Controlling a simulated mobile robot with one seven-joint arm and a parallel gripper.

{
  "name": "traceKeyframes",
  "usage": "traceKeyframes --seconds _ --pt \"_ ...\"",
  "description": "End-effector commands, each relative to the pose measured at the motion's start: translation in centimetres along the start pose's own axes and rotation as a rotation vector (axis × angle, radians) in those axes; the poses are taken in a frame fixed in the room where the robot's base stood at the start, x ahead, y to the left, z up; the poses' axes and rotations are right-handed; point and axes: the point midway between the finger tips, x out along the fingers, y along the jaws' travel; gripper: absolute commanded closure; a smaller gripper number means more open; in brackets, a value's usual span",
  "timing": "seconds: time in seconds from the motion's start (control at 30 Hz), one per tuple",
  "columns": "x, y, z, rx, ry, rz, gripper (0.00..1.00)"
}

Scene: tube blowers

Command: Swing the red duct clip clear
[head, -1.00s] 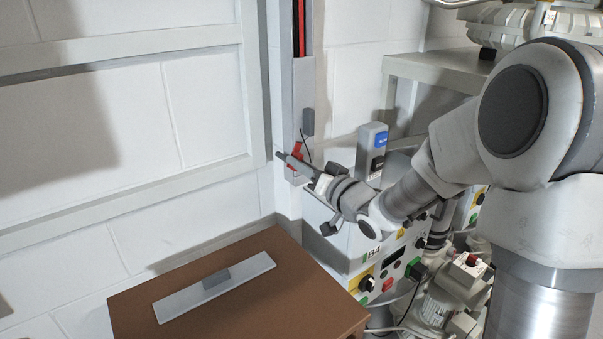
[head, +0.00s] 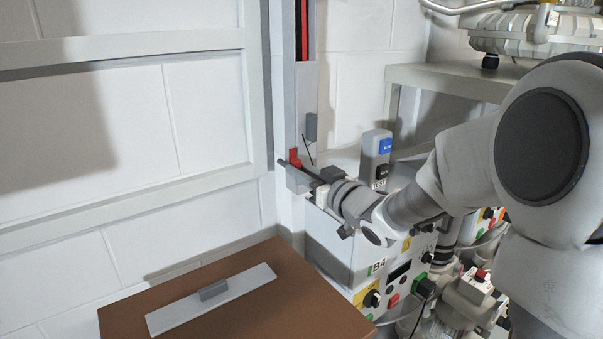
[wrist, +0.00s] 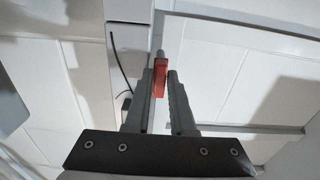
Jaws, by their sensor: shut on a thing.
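The red duct clip (head: 294,157) is at the lower end of the grey vertical wall duct. My gripper (head: 297,172) reaches it from the right, and its fingers partly hide the clip in the head view. In the wrist view the clip (wrist: 158,78) shows as a red piece between my two fingers (wrist: 160,86). My gripper is shut on it. The grey duct (head: 306,90) stands upright in the wall corner, with red and black cables in its open upper part.
A grey control box (head: 345,250) marked B4 stands below my gripper. A switch box (head: 376,155) with a blue button is to the right. A brown table (head: 290,300) with a flat light-grey panel (head: 235,296) is at lower left.

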Motion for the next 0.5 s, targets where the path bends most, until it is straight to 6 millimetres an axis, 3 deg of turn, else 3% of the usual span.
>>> traceKeyframes --seconds 0.3,0.33,0.43,0.5 --pt "-0.03 0.02 0.01 -0.004 -0.001 0.000 1.00" --pt "-0.02 0.02 0.01 -0.003 -0.001 0.000 0.74" --pt "-0.02 0.02 0.00 -0.003 -0.001 0.000 0.56" --pt "-0.02 0.01 0.00 -0.002 -0.001 0.000 0.53"
